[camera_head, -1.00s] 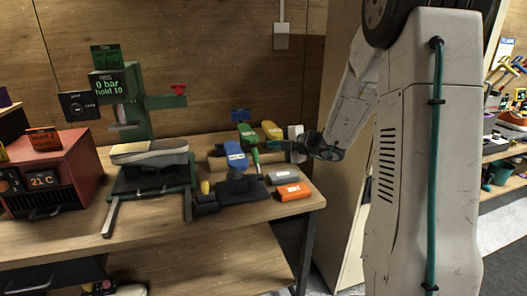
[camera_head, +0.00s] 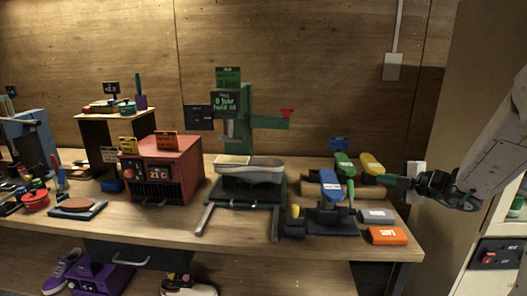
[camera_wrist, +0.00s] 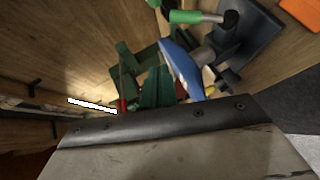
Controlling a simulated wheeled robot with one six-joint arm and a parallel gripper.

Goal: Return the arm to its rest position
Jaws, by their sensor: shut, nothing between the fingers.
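My arm reaches in from the right edge in the head view.
A green press (camera_head: 240,135) holds a sneaker sole (camera_head: 250,170) near its base. A red oven box (camera_head: 162,172) stands left of it. Grey (camera_head: 377,216) and orange (camera_head: 387,236) blocks lie at the bench's right front. A tall cabinet side (camera_head: 455,110) stands right.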

